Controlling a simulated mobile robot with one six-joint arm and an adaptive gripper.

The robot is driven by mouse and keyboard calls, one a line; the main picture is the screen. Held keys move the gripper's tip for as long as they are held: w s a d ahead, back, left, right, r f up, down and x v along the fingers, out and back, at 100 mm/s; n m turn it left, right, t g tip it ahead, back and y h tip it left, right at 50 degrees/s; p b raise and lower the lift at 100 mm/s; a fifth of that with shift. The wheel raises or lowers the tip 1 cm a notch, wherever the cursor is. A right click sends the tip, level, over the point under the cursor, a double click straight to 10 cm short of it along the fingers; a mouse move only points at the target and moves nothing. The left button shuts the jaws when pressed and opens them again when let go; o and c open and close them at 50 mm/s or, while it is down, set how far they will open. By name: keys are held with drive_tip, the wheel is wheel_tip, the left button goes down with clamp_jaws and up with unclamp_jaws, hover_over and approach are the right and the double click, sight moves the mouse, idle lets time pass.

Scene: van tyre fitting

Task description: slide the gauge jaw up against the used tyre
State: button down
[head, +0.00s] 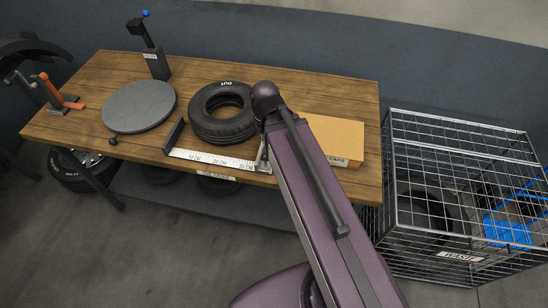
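The used tyre (222,113) lies flat on the wooden bench, with the word OUT on its upper side. The gauge's white scale (210,158) runs along the front edge of the bench, in front of the tyre. A dark upright jaw (174,136) stands at the scale's left end, apart from the tyre's left side. Small metallic parts (264,158) show at the scale's right end, beside my arm; I cannot tell whether they are the other jaw or part of my gripper. My arm crosses the bench there and hides the tyre's right edge. I cannot make out my gripper's fingers.
A grey round plate (139,106) lies left of the tyre, with a black post (154,60) behind it. An orange-handled tool (62,96) stands at the far left. A cardboard box (335,137) lies right of my arm. A wire cage (455,190) stands beside the bench.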

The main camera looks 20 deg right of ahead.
drive_tip(key=shift+f+b, duration=1.3)
drive_tip(key=shift+f, duration=0.5)
